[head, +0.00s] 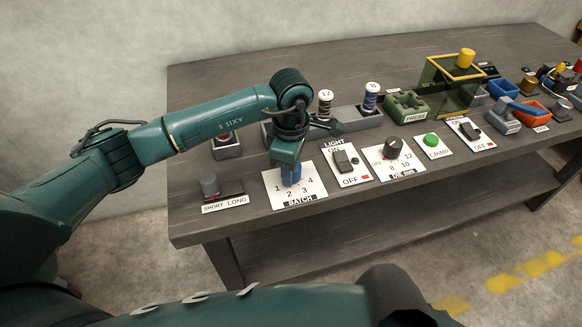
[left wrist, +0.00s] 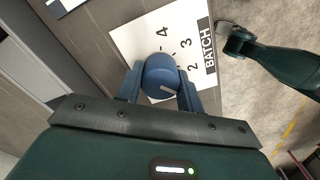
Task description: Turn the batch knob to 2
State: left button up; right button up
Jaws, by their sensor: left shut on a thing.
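The batch panel (head: 313,186) is a white plate with the numbers 1 to 4 and the label BATCH, lying near the table's front edge. Its blue knob (head: 291,176) shows below my left gripper (head: 288,165), which points down over the plate. In the left wrist view the round blue knob (left wrist: 160,73) sits between the two blue fingers, and the gripper is shut on it. A short pale pointer mark shows on the knob; which number it points to I cannot tell. The 2, 3 and 4 are visible there; the 1 is hidden.
A SHORT/LONG switch (head: 210,186) stands to the left. To the right are the light switch (head: 343,161), another dial (head: 392,148) and a green button (head: 431,140). Thread spools (head: 370,97) stand behind. Part of my right arm crosses the bottom of the head view.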

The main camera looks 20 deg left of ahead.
pick_arm(q)
jog(key=n+b, duration=0.1)
jog(key=n, duration=0.4)
jog(key=shift+n, duration=0.3)
dwell(0.4)
jog(key=o, duration=1)
notch_tip(320, 180, up, 13)
dwell(0.4)
